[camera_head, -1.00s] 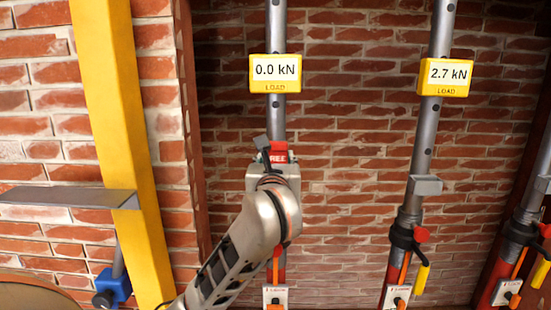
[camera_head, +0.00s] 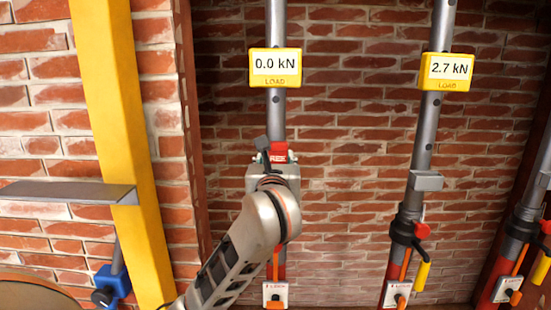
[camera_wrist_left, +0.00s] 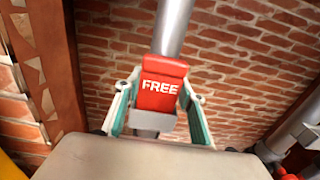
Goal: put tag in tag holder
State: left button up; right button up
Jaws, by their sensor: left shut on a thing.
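The red tag (camera_head: 279,150) with white "FREE" lettering is at the left steel prop, above my left wrist. It shows upright in the left wrist view (camera_wrist_left: 161,90). My left gripper (camera_wrist_left: 157,108) is shut on the tag, with a teal-edged finger on each side. A grey block (camera_wrist_left: 152,121), which looks like the tag holder, is at the tag's lower end on the prop. I cannot tell whether the tag sits inside it or in front of it. In the head view my wrist hides most of this spot. My right gripper is not in view.
The left prop carries a yellow load display (camera_head: 275,67) reading 0.0 kN. The right prop has a display (camera_head: 447,71) reading 2.7 kN and a grey bracket (camera_head: 426,181). A yellow post (camera_head: 122,130) and metal shelf (camera_head: 70,192) stand left. Brick wall lies behind.

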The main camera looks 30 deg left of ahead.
pick_arm(q)
jog(key=shift+f, duration=0.15)
jog(key=o, duration=1.1)
jog(key=shift+o, duration=0.2)
jog(key=o, duration=0.6)
jog(key=shift+c, duration=0.2)
